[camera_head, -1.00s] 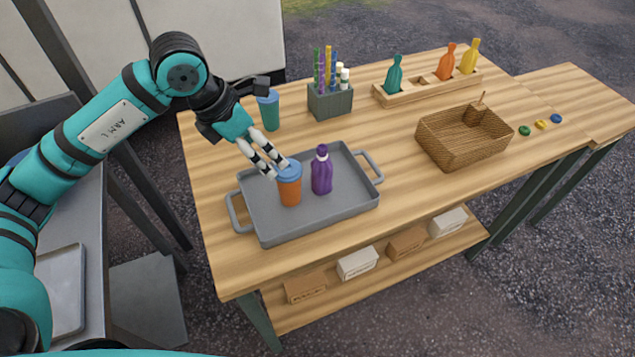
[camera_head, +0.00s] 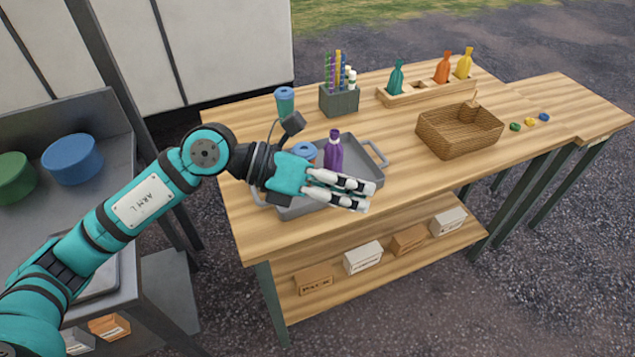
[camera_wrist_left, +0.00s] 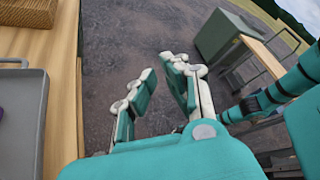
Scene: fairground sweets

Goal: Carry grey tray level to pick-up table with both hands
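The grey tray (camera_head: 362,160) lies flat on the wooden table, partly hidden behind my left gripper; it also shows at the left of the left wrist view (camera_wrist_left: 28,110). A cup with a blue lid (camera_head: 304,149) and a purple bottle (camera_head: 334,155) stand on it. My left gripper (camera_head: 368,197) is in front of the tray's near side in the head view, its fingers pointing right. In the left wrist view its fingers (camera_wrist_left: 160,68) are apart with nothing between them. My right gripper is not seen.
A wicker basket (camera_head: 455,138), a bottle rack (camera_head: 425,94), a straw holder (camera_head: 339,100) and a teal cup (camera_head: 285,104) stand on the table (camera_head: 415,175). A lower table section (camera_head: 575,98) adjoins its right end. Small boxes sit on the shelf below.

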